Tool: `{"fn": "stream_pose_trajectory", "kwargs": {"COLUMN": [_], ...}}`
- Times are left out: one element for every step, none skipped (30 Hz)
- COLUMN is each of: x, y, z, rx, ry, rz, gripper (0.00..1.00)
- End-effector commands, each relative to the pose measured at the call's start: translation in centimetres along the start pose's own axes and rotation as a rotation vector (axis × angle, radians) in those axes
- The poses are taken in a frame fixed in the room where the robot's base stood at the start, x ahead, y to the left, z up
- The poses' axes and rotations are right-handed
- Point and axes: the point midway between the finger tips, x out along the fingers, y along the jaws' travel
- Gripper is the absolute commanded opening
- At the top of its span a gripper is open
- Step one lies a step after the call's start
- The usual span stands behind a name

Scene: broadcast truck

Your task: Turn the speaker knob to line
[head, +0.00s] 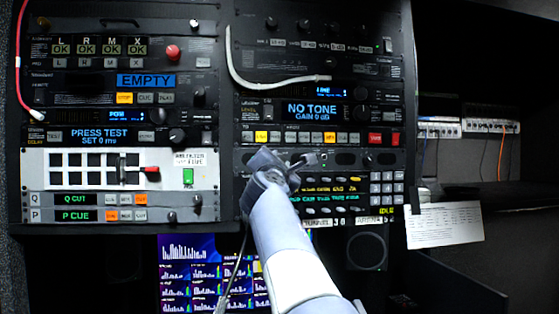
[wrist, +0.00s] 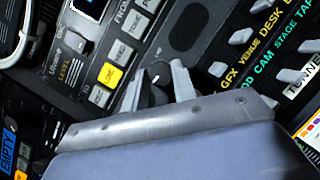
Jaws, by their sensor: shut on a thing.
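In the wrist view a small dark round knob (wrist: 158,87) with a short white pointer mark sits between the two pale fingers of my gripper (wrist: 159,85). The gripper is shut on this knob, one finger on each side. The knob is on a dark panel strip beside an oval grille (wrist: 185,27); I take it for the speaker knob, though I cannot read its label. In the head view my gripper (head: 301,163) is at the left part of this strip, below the NO TONE unit (head: 312,110), and the knob is hidden.
Above the strip is a row of lit buttons (head: 296,138). Below it is a panel of small levers with green and yellow text (head: 333,197). A white cable (head: 250,82) hangs above, and a paper sheet (head: 444,225) is at the right.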

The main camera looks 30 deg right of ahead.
Motion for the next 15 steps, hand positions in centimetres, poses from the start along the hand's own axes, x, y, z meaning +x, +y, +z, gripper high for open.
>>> {"fn": "stream_pose_trajectory", "kwargs": {"x": [0.08,0.08,0.08,0.08,0.09,0.09,0.1,0.11,0.12,0.13,0.13,0.14,0.15,0.15,0.16], "y": [0.21,0.23,0.29,0.32,0.35,0.39,0.4,0.43,0.44,0.47,0.48,0.51,0.54,0.54,0.59], "z": [0.09,0.11,0.12,0.13,0.15,0.18,0.19,0.21,0.25,0.25,0.26,0.27,0.27,0.28,0.29], "rx": [0.041,0.067,0.102,0.129,0.155,0.19,0.217,0.243,0.277,0.305,0.33,0.365,0.392,0.418,0.453], "ry": [0.003,0.003,0.005,0.005,0.006,0.007,0.008,0.008,0.009,0.01,0.011,0.012,0.013,0.014,0.015], "rz": [-0.018,-0.029,-0.043,-0.054,-0.064,-0.079,-0.09,-0.1,-0.115,-0.126,-0.137,-0.151,-0.162,-0.174,-0.187], "gripper": [0.03,0.03,0.03,0.03,0.03,0.03,0.03,0.03,0.03,0.03,0.03,0.03,0.03,0.03,0.03]}}
